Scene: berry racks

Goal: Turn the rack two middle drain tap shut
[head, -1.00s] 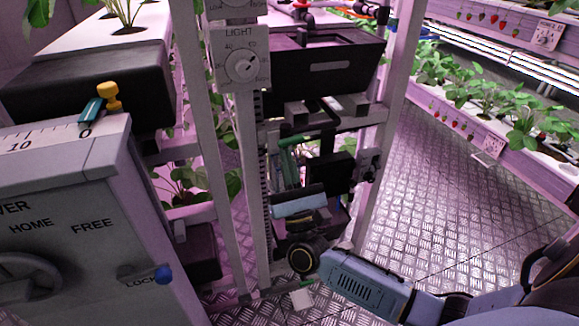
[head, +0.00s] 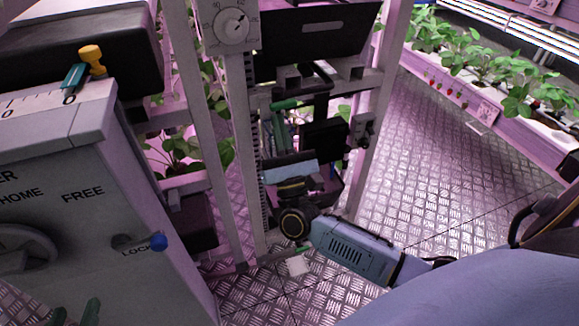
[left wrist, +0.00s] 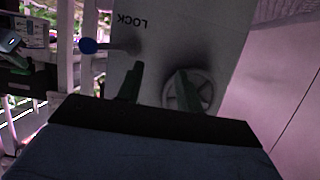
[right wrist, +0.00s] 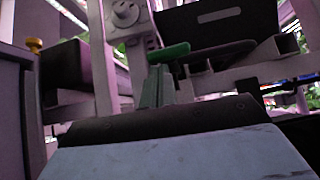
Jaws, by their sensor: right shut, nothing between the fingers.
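A tap with a green lever (head: 285,104) is on the rack behind the post, below the dark tank. In the right wrist view the lever (right wrist: 169,54) lies roughly crosswise, just above my fingertips; contact cannot be told. My right gripper (head: 278,128) is shut and empty just below the lever; its fingers also show together in the right wrist view (right wrist: 156,82). My left gripper (head: 77,310) is at the bottom left of the head view. In the left wrist view its fingers (left wrist: 157,78) are apart and empty, before a grey cabinet.
The grey cabinet (head: 110,160) with a handwheel and blue-knobbed LOCK lever (head: 158,242) fills the left. A white rack post (head: 245,130) with a dial (head: 232,25) stands beside the right gripper. A dark tank (head: 315,40) is above. Open metal floor (head: 430,170) lies to the right.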

